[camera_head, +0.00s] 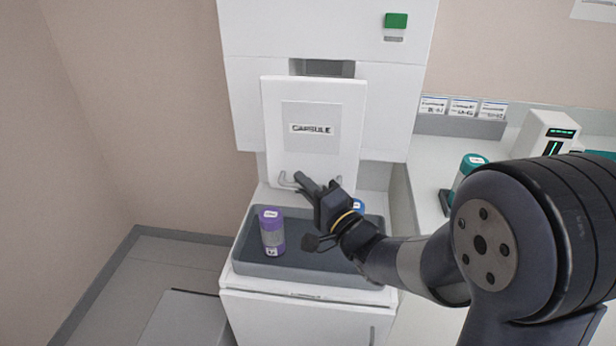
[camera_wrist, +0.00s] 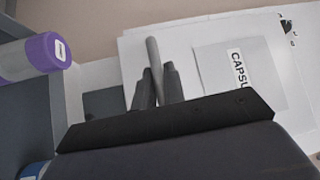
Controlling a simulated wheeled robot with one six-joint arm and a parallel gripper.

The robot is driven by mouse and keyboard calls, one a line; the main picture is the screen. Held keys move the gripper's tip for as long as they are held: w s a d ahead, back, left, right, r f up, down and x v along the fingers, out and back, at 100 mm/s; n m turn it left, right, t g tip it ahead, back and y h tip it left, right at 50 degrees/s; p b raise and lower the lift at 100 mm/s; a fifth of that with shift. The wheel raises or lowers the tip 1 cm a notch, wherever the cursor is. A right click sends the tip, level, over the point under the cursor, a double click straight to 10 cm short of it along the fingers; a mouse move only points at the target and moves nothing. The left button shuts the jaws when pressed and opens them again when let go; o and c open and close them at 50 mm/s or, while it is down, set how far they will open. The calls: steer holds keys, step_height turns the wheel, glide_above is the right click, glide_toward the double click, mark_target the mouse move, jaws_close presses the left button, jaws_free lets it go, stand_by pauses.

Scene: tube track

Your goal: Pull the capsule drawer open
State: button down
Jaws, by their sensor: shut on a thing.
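The capsule drawer (camera_head: 345,110) has a white front with a grey "CAPSULE" label, set in a tall white machine. A dark recess shows just above its top edge; how far the front stands out is hard to tell. Its grey bar handle (camera_head: 288,181) runs along the lower front. My gripper (camera_head: 318,188) is at the handle, its fingers closed around the bar. In the wrist view, the two dark fingers (camera_wrist: 156,84) hold the grey handle (camera_wrist: 153,52) between them, beside the label (camera_wrist: 240,75).
A grey tray (camera_head: 310,273) below holds an upright purple-capped capsule (camera_head: 272,232); it also shows in the wrist view (camera_wrist: 35,57). A blue-capped one (camera_head: 358,205) is mostly hidden by my gripper. A teal-capped container (camera_head: 470,165) and white device (camera_head: 543,133) stand on the right counter.

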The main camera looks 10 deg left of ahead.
steer(key=s+b, duration=0.1)
steer(key=s, duration=0.8)
steer(key=shift+d, duration=0.3)
steer(key=shift+w, duration=0.1)
steer(key=c, duration=1.5)
jaws_free()
steer(key=v, duration=1)
steer(key=shift+s+d, duration=0.25)
steer(key=shift+s, duration=0.05)
